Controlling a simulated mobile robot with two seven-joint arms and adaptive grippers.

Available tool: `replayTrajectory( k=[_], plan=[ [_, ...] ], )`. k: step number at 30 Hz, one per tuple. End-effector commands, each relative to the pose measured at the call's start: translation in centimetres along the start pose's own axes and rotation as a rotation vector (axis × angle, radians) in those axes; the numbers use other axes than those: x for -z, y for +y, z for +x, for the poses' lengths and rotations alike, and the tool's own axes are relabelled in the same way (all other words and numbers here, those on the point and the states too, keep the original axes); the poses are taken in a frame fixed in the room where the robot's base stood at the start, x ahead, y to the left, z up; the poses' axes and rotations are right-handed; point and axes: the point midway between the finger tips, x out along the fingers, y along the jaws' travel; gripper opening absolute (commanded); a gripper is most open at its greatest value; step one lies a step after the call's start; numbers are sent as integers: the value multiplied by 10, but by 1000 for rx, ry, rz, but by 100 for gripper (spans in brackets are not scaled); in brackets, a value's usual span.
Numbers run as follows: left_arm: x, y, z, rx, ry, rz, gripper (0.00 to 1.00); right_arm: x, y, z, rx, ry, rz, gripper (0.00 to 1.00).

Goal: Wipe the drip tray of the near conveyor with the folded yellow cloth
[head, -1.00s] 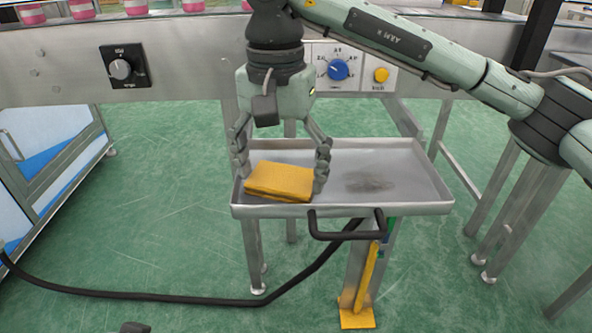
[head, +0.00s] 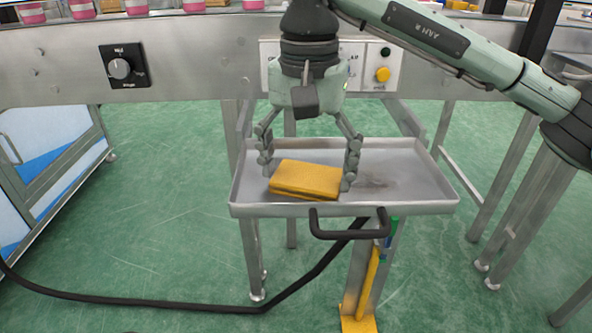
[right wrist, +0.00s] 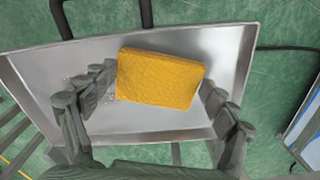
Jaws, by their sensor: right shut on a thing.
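The folded yellow cloth (head: 305,179) lies in the left-middle part of the drip tray (head: 420,190), under the near conveyor. My right gripper (head: 308,172) points down over the tray with its fingers on either side of the cloth, shut on it. In the right wrist view, the cloth (right wrist: 160,78) sits between the two fingers, on the bare metal tray (right wrist: 215,45). A dark smudge (head: 374,182) shows on the tray floor just right of the gripper. Small droplets show near the left finger in the right wrist view. My left gripper is not in view.
The near conveyor (head: 200,60) runs across behind the tray, with a black knob box (head: 123,66) and a control panel with a yellow button (head: 383,74). A black handle (head: 350,228) juts from the tray's front. A black cable (head: 150,303) crosses the green floor.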

Motion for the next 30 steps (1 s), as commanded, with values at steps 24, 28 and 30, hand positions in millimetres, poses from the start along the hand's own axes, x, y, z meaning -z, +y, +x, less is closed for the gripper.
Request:
replayTrajectory(
  k=[24,28,30],
  plan=[
    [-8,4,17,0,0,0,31,18,54,1,-2,0,2,62],
    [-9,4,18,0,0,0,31,20,61,0,-1,0,2,62],
    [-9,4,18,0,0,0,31,20,62,0,-1,0,1,62]
  ],
)
